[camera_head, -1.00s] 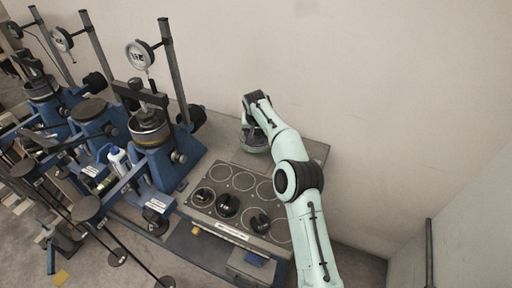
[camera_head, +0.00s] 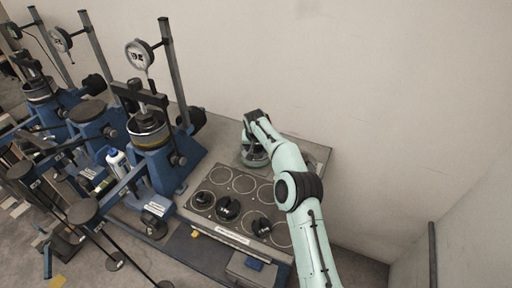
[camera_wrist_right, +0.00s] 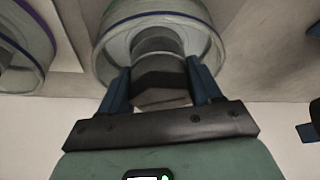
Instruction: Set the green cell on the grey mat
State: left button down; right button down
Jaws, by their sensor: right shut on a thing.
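My right gripper (camera_wrist_right: 160,88) is shut on the stem of a round clear-walled cell with a green line at its rim, the green cell (camera_wrist_right: 205,40). In the head view the cell (camera_head: 256,158) shows under my right gripper (camera_head: 253,142), near the back wall, partly hidden by the arm. A flat grey surface (camera_head: 232,156) lies around and below it, which looks like the grey mat. I cannot tell whether the cell touches it. My left gripper is not in view.
Blue lever frames (camera_head: 155,165) with dials stand on the left. A second cell with a purple line (camera_wrist_right: 25,45) shows at the left of the wrist view.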

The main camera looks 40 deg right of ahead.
jog(key=shift+c, duration=1)
grip_release()
jog(key=shift+f, duration=0.1)
jog(key=shift+s, duration=0.1)
jog(key=shift+a+r, duration=0.1)
jog(key=shift+r, duration=0.45)
jog(key=v, duration=1.1)
jog(key=shift+r+b, duration=0.15)
jog(key=shift+b, duration=0.25)
